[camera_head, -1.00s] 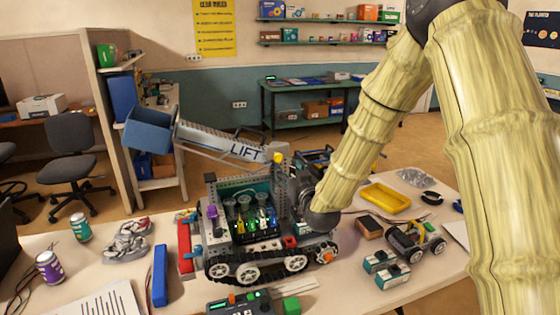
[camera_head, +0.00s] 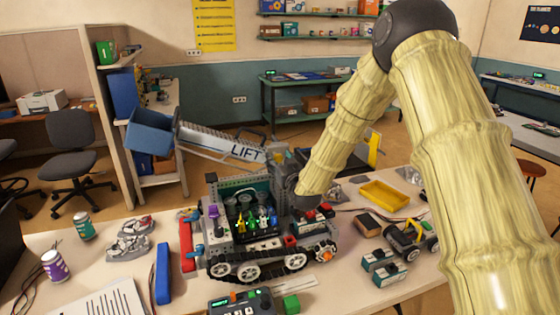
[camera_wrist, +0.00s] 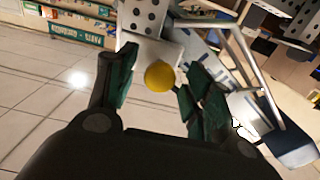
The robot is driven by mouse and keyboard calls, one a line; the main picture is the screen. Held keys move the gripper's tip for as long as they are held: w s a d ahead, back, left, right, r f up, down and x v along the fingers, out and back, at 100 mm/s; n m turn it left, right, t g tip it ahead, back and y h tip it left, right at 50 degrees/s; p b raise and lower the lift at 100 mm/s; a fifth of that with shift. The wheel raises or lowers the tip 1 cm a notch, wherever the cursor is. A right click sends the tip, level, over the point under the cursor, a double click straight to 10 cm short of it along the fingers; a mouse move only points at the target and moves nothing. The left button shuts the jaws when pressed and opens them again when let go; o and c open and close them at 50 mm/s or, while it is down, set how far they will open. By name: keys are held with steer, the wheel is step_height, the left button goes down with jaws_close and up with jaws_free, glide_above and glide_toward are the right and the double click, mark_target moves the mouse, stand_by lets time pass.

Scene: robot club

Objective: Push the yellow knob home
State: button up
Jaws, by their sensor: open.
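The yellow knob (camera_wrist: 160,76) shows in the wrist view as a round ball against a grey metal part of the robot model. My gripper (camera_wrist: 161,64) is open, with one dark green finger pad to the left of the knob and the other to its right. The knob looks framed between the pads, and I see no contact. How far it stands out cannot be told. In the head view, the tracked robot model (camera_head: 252,246) with its LIFT boom (camera_head: 215,142) stands on the table, and my arm and gripper hide the knob.
A yellow tray (camera_head: 384,196), a small wheeled vehicle (camera_head: 412,240) and small boxes lie right of the model. A control box (camera_head: 240,302) is in front. The blue bucket (camera_head: 149,130) hangs from the boom end.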

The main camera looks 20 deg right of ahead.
jaws_close()
steer(key=shift+w+b, duration=0.95)
steer(key=shift+w, duration=0.3)
steer(key=shift+s+r, duration=0.1)
steer(key=shift+r, duration=0.05)
steer(key=shift+c, duration=1.8)
jaws_free()
steer(key=o, duration=0.4)
steer(key=shift+w, duration=0.25)
steer(key=shift+c, duration=0.2)
steer(key=shift+s, duration=0.2)
steer(key=s, duration=1.1)
steer(key=shift+s+d, duration=0.25)
steer(key=shift+s, duration=0.15)
